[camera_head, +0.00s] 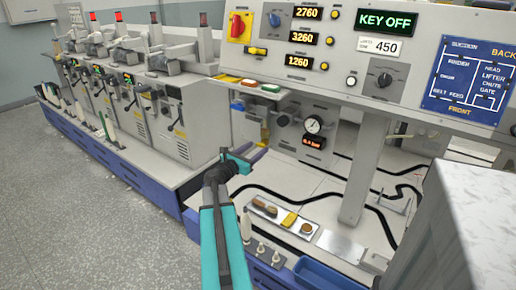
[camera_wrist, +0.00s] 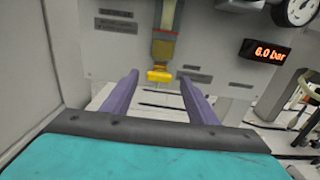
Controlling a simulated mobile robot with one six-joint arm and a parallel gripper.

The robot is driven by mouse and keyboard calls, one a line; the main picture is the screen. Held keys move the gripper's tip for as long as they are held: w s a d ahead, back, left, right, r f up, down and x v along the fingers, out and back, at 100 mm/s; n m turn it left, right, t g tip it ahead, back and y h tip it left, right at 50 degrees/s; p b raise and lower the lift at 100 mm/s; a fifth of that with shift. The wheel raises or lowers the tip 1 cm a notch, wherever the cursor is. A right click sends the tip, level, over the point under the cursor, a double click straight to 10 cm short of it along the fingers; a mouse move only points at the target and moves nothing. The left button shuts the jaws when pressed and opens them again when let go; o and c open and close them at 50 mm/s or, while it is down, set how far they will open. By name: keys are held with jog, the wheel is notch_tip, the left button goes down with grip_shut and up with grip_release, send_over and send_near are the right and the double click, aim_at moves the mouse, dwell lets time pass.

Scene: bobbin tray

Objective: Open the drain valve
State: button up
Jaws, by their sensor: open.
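The drain valve looks to be the small yellow piece (camera_wrist: 160,75) at the bottom of a greenish-brown bowl (camera_wrist: 164,46) on the grey panel. In the head view the yellow piece (camera_head: 265,133) is small, below the bowl. My gripper (camera_wrist: 159,82) is open and empty, its two purple fingers pointing at the panel. In the wrist view the yellow piece shows between the fingertips; it appears to be beyond them, with no contact visible. In the head view my gripper (camera_head: 250,157) is below and left of the yellow piece. Small labels on both sides of the valve are unreadable.
A round gauge (camera_head: 313,124) and a display (camera_wrist: 265,50) reading 6.0 bar are right of the valve. A control panel (camera_head: 400,60) overhangs above. A support post (camera_head: 362,165) stands to the right. A tool strip (camera_head: 283,219) lies at the bench front. A grey wall (camera_wrist: 25,65) is close on the left.

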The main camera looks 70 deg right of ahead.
jog(key=shift+x, duration=1)
jog(key=c, duration=1.1)
jog(key=shift+o, duration=0.2)
